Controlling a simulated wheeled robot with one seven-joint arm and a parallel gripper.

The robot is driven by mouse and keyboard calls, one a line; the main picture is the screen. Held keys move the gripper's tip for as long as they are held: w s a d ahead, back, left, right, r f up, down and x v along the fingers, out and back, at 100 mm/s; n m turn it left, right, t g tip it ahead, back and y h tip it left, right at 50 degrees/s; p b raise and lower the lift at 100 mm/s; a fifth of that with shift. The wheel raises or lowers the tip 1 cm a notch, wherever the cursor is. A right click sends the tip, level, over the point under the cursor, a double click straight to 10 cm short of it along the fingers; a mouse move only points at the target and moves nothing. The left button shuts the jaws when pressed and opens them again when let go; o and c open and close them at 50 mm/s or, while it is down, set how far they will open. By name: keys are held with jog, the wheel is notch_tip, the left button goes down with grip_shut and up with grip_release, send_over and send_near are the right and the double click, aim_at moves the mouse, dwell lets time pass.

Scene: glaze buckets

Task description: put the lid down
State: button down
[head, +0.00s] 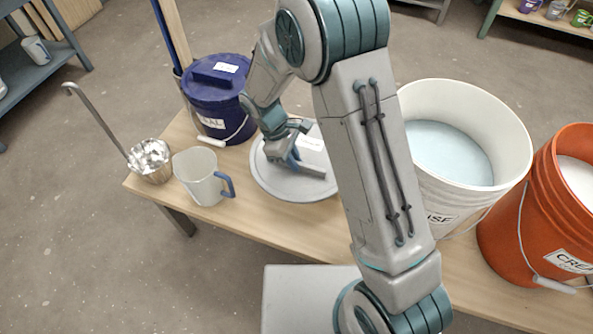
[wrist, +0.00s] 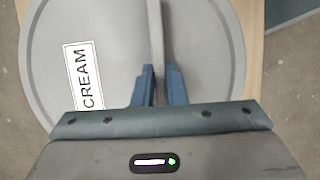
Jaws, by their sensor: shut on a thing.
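The lid (head: 272,183) is a round grey disc with a raised bar handle (wrist: 156,40) and a white label reading CREAM (wrist: 85,75). In the head view it is at the bench top between the blue bucket and my forearm. My gripper (head: 300,160) is over the lid, and in the wrist view its blue fingers (wrist: 156,84) are shut on the handle. I cannot tell whether the lid's underside touches the bench. Part of the lid is hidden by my arm.
A blue lidded bucket (head: 214,98), a clear jug (head: 198,178) and a metal ladle (head: 150,158) stand left of the lid on the wooden bench (head: 262,228). A white bucket (head: 465,92) and an open orange bucket (head: 520,225) stand right, beyond my arm.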

notch_tip(320, 180, down, 7)
jog(key=shift+a+r+b, duration=0.1)
jog(key=shift+r+b, duration=0.1)
jog(key=shift+b, duration=0.6)
jog(key=shift+f, duration=0.2)
jog(key=c, duration=1.5)
grip_release()
jog(key=shift+r, duration=0.15)
jog(key=p+v, duration=0.3)
jog(key=v, duration=0.9)
jog(key=shift+s+p, duration=0.1)
jog(key=shift+p, duration=0.2)
